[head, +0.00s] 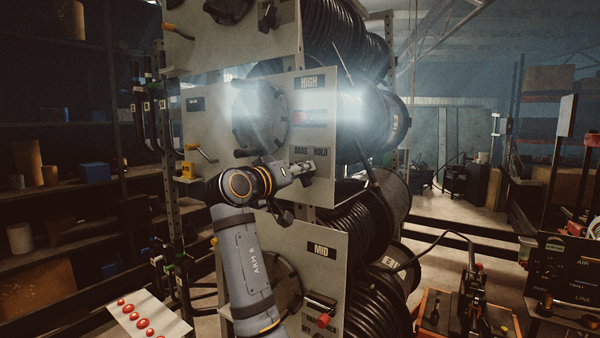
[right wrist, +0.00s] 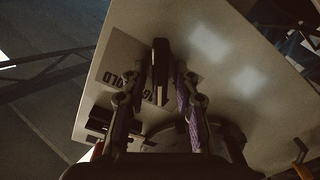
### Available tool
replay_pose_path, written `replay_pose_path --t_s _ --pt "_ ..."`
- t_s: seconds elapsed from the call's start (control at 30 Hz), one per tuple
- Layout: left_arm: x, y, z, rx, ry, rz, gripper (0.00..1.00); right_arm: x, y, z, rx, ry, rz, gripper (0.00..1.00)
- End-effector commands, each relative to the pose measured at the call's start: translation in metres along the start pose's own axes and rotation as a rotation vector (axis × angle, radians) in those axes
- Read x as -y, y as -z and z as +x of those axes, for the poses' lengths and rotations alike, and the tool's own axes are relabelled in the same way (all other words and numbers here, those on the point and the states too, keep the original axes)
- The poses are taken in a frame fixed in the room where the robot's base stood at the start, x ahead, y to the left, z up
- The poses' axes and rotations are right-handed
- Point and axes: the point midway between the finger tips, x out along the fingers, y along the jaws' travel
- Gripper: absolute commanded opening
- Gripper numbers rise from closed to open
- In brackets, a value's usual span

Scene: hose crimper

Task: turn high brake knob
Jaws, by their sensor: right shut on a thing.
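The pale HIGH panel (head: 324,138) of the reel rack stands in the middle of the head view, with a DRAG / HOLD label above my gripper. My right gripper (head: 303,171) reaches the panel's lower right part, just below that label. In the right wrist view my right gripper (right wrist: 162,85) has its two fingers on either side of a dark oblong knob (right wrist: 160,60), shut on it. The knob stands out from the panel (right wrist: 240,70), partly over the label. In the head view the knob is mostly hidden by the gripper. My left gripper is not in view.
Below is the MID panel (head: 322,268) with a red-tipped handle (head: 323,320). A yellow crank handle (head: 203,151) juts out at the HIGH panel's left. Black hose coils (head: 372,110) fill the rack behind. An orange cart (head: 432,318) stands at the lower right.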

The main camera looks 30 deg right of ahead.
Motion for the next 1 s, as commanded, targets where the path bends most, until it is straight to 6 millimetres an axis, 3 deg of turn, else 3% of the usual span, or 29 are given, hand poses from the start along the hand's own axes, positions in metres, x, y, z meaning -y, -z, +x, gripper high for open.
replay_pose_path --t_s 0.37,1.0 --pt "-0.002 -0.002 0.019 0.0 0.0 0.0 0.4 0.0 -0.002 0.0 -0.002 0.0 0.184 0.0" --pt "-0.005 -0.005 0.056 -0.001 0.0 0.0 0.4 -0.005 -0.004 0.0 -0.001 0.0 0.768 0.0"
